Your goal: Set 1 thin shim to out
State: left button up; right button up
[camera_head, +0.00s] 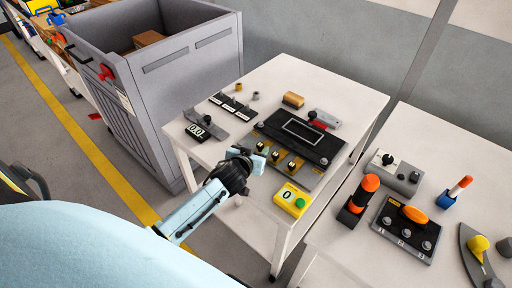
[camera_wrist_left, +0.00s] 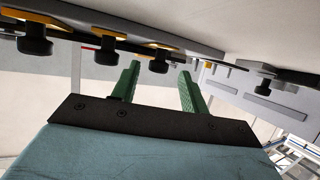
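A black device with a framed screen (camera_head: 301,131) lies on the white table. Black knobs (camera_wrist_left: 107,53) on yellow plates show just beyond and above the fingers. My right gripper is not in view.
A yellow box with a green button (camera_head: 292,199) sits at the table's front. A small display (camera_head: 197,132), a black strip (camera_head: 232,104) and a red-handled part (camera_head: 320,120) lie around the device. A second table (camera_head: 345,255) at right holds other controls. A grey bin (camera_head: 190,75) stands behind left.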

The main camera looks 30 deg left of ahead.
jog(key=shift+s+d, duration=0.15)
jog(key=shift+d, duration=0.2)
pick_arm(q)
jog(key=shift+s+r, duration=0.1)
jog(key=p+v, duration=0.2)
jog(key=v, duration=1.1)
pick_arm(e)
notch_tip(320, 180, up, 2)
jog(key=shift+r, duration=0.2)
pick_arm(q)
jog(key=shift+d, duration=0.1)
